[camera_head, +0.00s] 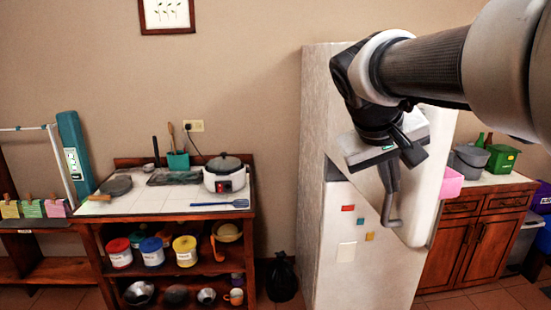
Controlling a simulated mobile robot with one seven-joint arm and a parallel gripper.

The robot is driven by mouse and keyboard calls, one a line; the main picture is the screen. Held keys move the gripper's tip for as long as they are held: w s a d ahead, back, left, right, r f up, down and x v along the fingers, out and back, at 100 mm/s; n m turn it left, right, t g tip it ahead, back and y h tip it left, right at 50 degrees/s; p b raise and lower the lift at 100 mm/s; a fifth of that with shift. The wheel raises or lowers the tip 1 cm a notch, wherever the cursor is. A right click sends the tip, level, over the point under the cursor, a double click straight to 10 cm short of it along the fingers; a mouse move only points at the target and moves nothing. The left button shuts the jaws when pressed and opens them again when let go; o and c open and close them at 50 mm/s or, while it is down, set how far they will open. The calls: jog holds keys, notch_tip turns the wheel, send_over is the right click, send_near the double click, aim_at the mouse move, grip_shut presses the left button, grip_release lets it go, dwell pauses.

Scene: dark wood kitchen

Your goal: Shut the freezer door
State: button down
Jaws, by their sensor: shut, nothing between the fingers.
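The white freezer door (428,190) is the upper door of the tall pale fridge (318,220). It stands open, angled out from the cabinet, with a dark gap (334,172) showing at the left of the opening. A grey bent bar (391,207), which looks like the door's handle, hangs in front of the panel. My gripper (411,154) is shut and empty, in front of the upper part of the door. My arm hides much of the door's top and the freezer opening. I cannot tell whether the gripper touches the door.
Coloured magnets (348,208) and a paper note (346,251) are on the lower fridge front. A wooden counter (475,238) with a pink box (451,183) and a green bin (501,158) stands right. A tiled worktop (150,203) and a black bag (282,279) are left.

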aim_at(412, 197)
jog(key=shift+w+d+f+p, duration=0.2)
jog(key=shift+d+f, duration=0.1)
jog(key=shift+d, duration=0.5)
jog(key=shift+w+d+f+p, duration=0.15)
jog(key=shift+d+f, duration=0.1)
jog(key=shift+d, duration=0.6)
jog(key=shift+w+d+f+p, duration=0.1)
jog(key=shift+w+d+f, duration=0.15)
jog(key=shift+d, duration=0.55)
jog(key=shift+d, duration=0.15)
